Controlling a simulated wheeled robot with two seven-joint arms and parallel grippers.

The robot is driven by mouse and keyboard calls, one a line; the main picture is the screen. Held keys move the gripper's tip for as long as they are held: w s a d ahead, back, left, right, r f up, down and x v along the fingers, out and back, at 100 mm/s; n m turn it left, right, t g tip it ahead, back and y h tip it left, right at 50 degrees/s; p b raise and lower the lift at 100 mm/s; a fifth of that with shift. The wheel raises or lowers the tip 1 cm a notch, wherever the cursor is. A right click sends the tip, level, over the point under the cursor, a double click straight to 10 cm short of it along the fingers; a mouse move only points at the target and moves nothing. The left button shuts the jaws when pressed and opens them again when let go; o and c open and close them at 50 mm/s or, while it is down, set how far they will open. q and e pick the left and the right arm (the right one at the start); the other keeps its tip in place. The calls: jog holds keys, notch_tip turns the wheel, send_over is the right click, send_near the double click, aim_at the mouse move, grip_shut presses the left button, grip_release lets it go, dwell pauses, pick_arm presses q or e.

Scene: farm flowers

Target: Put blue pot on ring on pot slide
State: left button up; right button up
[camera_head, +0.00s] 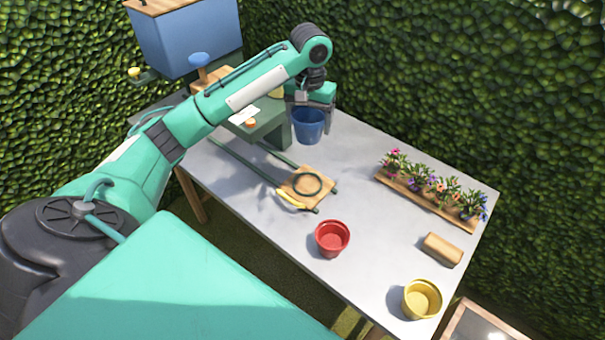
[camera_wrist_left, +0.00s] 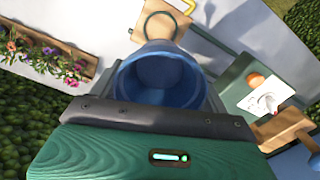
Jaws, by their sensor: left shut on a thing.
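The blue pot (camera_head: 308,127) hangs upright from my left gripper (camera_head: 312,105), which is shut on it above the table. In the left wrist view the pot (camera_wrist_left: 160,78) shows its open mouth between the fingers. The pot slide is a square wooden board (camera_head: 322,201) with a dark ring (camera_head: 308,175) on it, on rails (camera_head: 236,163) along the table. The ring lies nearer the camera than the pot, with the two well apart. In the left wrist view the ring (camera_wrist_left: 146,24) shows just beyond the pot. My right gripper is not in view.
A red pot (camera_head: 332,238) and a yellow pot (camera_head: 421,299) stand at the near side of the table (camera_head: 375,225). A yellow handle (camera_head: 289,199) edges the slide. A flower tray (camera_head: 427,204) and a wooden block (camera_head: 442,249) are at right. A green machine (camera_head: 272,125) stands behind the slide.

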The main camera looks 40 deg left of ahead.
pick_arm(q)
jog(key=shift+w+a, duration=0.1)
jog(key=shift+a, duration=0.05)
notch_tip(320, 180, down, 16)
jog(key=p, duration=0.2)
jog(key=shift+p, duration=0.35)
notch_tip(320, 180, down, 4)
jog(key=shift+r+p, duration=0.15)
jog(key=shift+p, duration=0.2)
jog(key=o, duration=1)
